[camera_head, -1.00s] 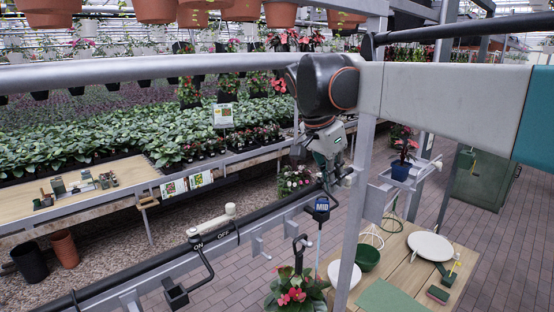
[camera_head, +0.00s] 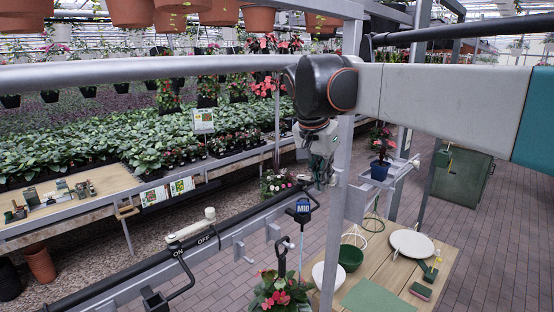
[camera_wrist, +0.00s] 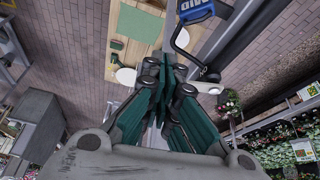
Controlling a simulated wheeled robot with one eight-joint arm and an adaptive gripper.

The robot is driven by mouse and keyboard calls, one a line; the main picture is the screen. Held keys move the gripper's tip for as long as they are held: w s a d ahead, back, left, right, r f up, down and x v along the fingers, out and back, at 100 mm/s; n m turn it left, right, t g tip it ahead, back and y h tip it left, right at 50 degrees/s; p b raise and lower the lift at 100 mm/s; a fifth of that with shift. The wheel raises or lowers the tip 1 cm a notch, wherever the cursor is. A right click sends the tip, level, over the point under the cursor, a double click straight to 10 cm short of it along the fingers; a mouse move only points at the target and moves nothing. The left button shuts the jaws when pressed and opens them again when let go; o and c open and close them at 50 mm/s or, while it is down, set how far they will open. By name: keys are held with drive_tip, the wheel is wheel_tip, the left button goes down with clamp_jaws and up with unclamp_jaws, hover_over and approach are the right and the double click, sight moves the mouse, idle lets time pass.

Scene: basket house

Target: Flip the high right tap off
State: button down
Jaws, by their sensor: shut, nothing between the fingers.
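My gripper (camera_head: 321,184) is shut and empty, pointing down beside the right end of the black pipe in the head view. In the wrist view, my gripper's closed fingertips (camera_wrist: 178,72) are next to a pale tap lever (camera_wrist: 203,86) with a round end, just to their right. I cannot tell whether they touch. In the head view my gripper mostly hides this right tap, and its ON and OFF marks cannot be read.
A blue MID tag (camera_head: 303,206) hangs below the pipe, near a potted red flower (camera_head: 277,292). A grey post (camera_head: 338,230) stands close to the right of my gripper. A wooden table (camera_head: 395,282) holds plates and a green bowl (camera_head: 350,258). Open brick floor lies right.

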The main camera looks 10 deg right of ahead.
drive_tip(key=d+n, duration=0.1)
drive_tip(key=n, duration=0.1)
drive_tip(key=w+d+n+y, duration=0.1)
drive_tip(key=n, duration=0.1)
drive_tip(key=w+d+n+t+y, duration=0.1)
drive_tip(key=d+n, duration=0.1)
drive_tip(key=shift+w+b, duration=0.2)
drive_tip(key=shift+b, duration=0.2)
drive_tip(key=w+n+y, duration=0.1)
drive_tip(key=w+n, duration=0.1)
drive_tip(key=n, duration=0.1)
drive_tip(key=w+n+y, duration=0.1)
drive_tip(key=w+n, duration=0.1)
drive_tip(key=n, duration=0.1)
idle(0.4)
drive_tip(key=shift+r, duration=0.15)
